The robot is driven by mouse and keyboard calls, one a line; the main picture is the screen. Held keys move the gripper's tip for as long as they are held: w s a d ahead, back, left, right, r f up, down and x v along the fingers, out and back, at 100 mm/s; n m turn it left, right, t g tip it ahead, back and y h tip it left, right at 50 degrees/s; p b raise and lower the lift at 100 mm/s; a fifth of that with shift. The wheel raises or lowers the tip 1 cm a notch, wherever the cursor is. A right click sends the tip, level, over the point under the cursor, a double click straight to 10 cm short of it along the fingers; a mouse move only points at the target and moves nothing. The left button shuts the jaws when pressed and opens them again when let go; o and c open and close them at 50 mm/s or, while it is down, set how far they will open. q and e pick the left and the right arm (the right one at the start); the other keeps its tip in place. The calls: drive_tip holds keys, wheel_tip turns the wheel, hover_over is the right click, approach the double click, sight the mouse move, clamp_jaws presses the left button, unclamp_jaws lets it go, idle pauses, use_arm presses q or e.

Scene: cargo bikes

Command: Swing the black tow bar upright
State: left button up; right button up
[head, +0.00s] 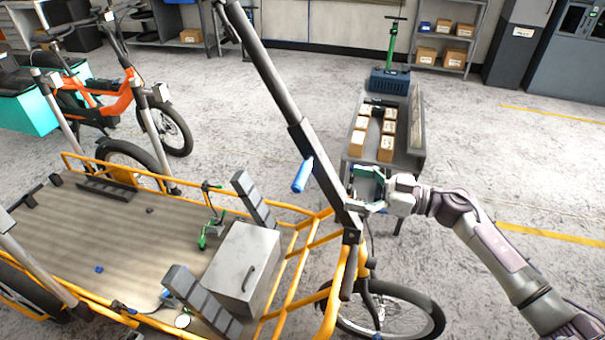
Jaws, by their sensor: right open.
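The black tow bar (276,85) is a long dark bar rising from a bracket at the front end of the yellow cargo bike (328,217). It leans up and to the left in the head view, and its top runs to the upper picture edge. A blue handle-like piece (302,176) shows beside its lower part. My right gripper (352,190) is open at the right side of the bar's lower part, its fingers pointing left toward it. I cannot tell whether they touch the bar. My left gripper is not in view.
A grey metal box (246,268) and grey ramp-like blocks (199,300) sit on the bike's deck (120,230). A cart with small cardboard boxes (387,148) stands behind my right gripper. An orange bike (105,105) stands at upper left. Floor at the right is clear.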

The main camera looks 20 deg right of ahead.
sight(302, 177)
drive_tip(key=shift+p+x, duration=0.95)
drive_tip(key=shift+x, duration=4.85)
drive_tip(key=shift+c, duration=0.3)
drive_tip(key=shift+d, duration=0.1)
drive_tip(key=c, duration=1.3)
drive_tip(key=shift+o, duration=0.2)
drive_tip(key=s+d+r+t+y+b, duration=0.3)
drive_tip(key=s+d, duration=0.4)
drive_tip(key=d, duration=0.3)
drive_tip(key=shift+d+y+b, duration=0.35)
drive_tip(key=shift+y+b, duration=0.45)
drive_tip(key=shift+b, duration=0.3)
drive_tip(key=shift+r, duration=0.1)
drive_tip(key=o, duration=1.2)
drive_tip(key=shift+o, duration=0.6)
